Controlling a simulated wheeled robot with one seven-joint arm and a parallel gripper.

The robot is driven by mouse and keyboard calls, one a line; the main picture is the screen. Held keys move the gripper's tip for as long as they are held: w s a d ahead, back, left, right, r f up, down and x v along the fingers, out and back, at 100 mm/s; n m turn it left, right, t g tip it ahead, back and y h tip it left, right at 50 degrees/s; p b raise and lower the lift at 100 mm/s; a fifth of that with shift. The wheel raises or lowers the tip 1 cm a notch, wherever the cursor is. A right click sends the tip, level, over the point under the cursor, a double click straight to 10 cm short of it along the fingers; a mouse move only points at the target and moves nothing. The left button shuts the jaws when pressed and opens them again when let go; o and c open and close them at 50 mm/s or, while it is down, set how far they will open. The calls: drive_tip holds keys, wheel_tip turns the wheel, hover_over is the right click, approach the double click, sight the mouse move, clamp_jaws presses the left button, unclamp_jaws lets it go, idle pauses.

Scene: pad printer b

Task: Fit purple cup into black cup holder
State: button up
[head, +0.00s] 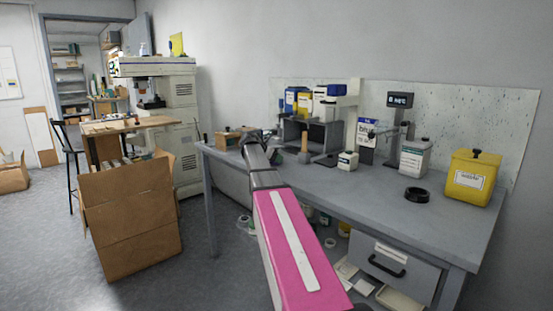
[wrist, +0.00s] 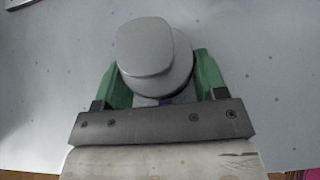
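In the wrist view, a grey rounded, lid-like top (wrist: 150,48) stands between the green fingers of my gripper (wrist: 162,82). A thin purple sliver (wrist: 163,101) shows below it, likely part of the purple cup; the rest of the body is hidden. The fingers are apart on either side, and the lid hides whether they touch the cup. A black ring-shaped holder (head: 417,194) lies on the right part of the bench, apart from my gripper, and looks empty.
The grey bench (head: 365,190) has clear room left of the ring. A yellow bin (head: 472,178), a white container (head: 414,157), a small white bottle (head: 347,160) and a display stand (head: 398,130) stand along it. A cardboard box (head: 130,225) is on the floor at left.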

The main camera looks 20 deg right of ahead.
drive_tip(key=shift+r, duration=1.55)
idle(0.4)
